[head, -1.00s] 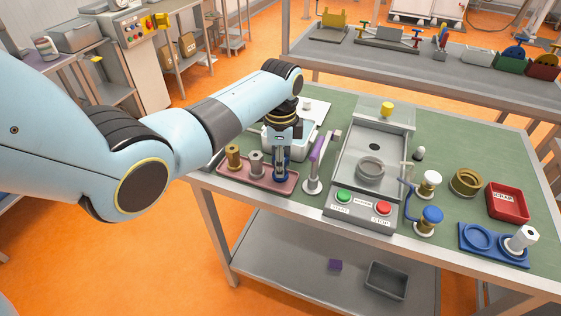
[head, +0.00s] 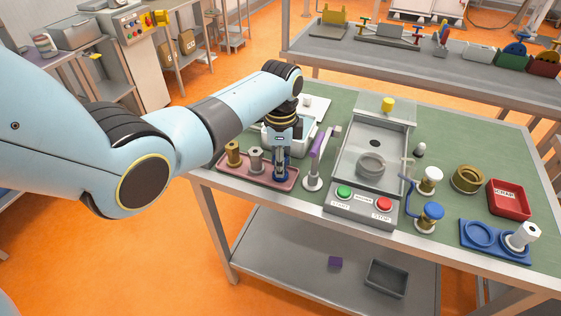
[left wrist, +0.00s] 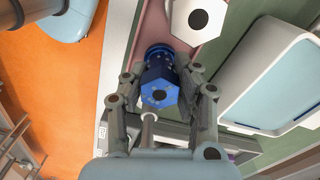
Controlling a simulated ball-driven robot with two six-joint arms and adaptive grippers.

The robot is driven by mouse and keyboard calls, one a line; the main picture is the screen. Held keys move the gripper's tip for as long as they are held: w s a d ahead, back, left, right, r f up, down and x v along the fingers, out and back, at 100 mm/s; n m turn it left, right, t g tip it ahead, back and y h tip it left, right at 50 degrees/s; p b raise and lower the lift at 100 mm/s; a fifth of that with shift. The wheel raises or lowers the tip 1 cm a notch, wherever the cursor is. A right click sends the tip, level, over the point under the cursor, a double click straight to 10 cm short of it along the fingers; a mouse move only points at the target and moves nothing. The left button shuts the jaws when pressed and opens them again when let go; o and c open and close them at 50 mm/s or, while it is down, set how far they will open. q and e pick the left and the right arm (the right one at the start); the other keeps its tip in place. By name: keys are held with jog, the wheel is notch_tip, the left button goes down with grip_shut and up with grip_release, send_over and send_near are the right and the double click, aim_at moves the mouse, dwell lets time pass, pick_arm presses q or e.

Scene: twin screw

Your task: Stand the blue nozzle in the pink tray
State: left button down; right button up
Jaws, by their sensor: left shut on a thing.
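The blue nozzle (head: 281,170) is upright at the right end of the pink tray (head: 238,177). It also shows in the left wrist view (left wrist: 159,91), its hexagonal end facing the camera. My left gripper (head: 283,154) points down from above and is shut on the nozzle; its fingers flank the nozzle in the left wrist view (left wrist: 162,82). Whether the nozzle's foot rests on the tray floor is hard to tell. A brass nozzle (head: 233,154) and a grey nozzle (head: 256,161) stand in the same tray to its left. My right gripper is not in view.
A white bin (head: 303,143) is just behind the gripper. A grey machine with green and red buttons (head: 362,200) lies farther right. The table's front edge is close to the tray.

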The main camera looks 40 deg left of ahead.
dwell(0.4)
pick_arm(q)
jog(key=shift+c, duration=1.9)
grip_release()
jog(key=shift+r+p, duration=0.85)
jog(key=shift+r, duration=2.7)
jog(key=shift+s+f, duration=0.1)
